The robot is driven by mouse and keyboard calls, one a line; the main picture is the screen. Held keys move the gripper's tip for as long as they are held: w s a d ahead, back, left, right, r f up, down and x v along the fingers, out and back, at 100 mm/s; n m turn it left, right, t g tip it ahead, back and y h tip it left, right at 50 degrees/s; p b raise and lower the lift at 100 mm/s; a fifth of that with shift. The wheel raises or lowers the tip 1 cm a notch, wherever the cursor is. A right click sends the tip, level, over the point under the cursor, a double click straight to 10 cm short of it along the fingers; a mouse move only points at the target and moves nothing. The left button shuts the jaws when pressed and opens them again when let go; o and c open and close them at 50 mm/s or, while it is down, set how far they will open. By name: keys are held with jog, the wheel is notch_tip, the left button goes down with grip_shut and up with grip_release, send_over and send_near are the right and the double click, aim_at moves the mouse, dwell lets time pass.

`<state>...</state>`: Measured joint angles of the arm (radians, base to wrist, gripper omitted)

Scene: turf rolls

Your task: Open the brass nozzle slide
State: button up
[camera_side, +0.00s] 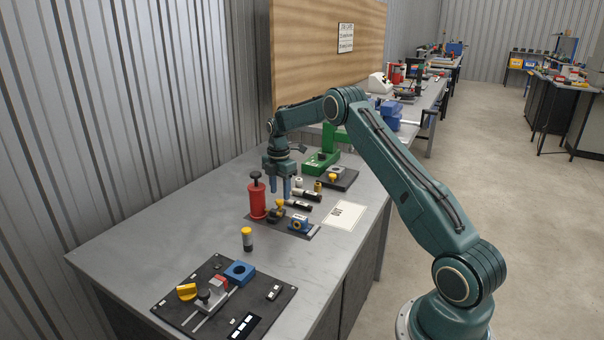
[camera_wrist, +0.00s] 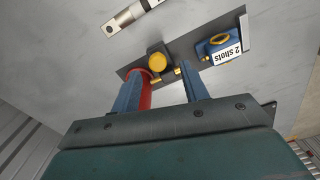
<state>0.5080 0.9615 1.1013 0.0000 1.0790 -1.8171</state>
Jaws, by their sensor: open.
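A small dark fitting with a yellow round knob, which looks like the brass nozzle slide (camera_side: 277,213), stands on a dark plate (camera_side: 262,226) on the bench. In the wrist view its yellow knob (camera_wrist: 157,62) lies just beyond the fingertips, with small yellow parts beside it. My gripper (camera_side: 280,193) points down above the fitting, its two blue fingers apart and nothing seen between them. In the wrist view my gripper (camera_wrist: 166,78) is also open. A red cylinder with a black top (camera_side: 257,200) stands close left of the fingers; the left finger partly hides its red body (camera_wrist: 146,92).
Black cylinders (camera_side: 298,205) lie behind. A yellow-topped cylinder (camera_side: 247,239) stands in front. A black board with fixtures (camera_side: 262,288) fills the near end.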

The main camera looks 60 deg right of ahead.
aim_at(280, 201)
notch_tip(280, 201, up, 11)
jog(key=shift+f, duration=0.2)
dwell(0.4)
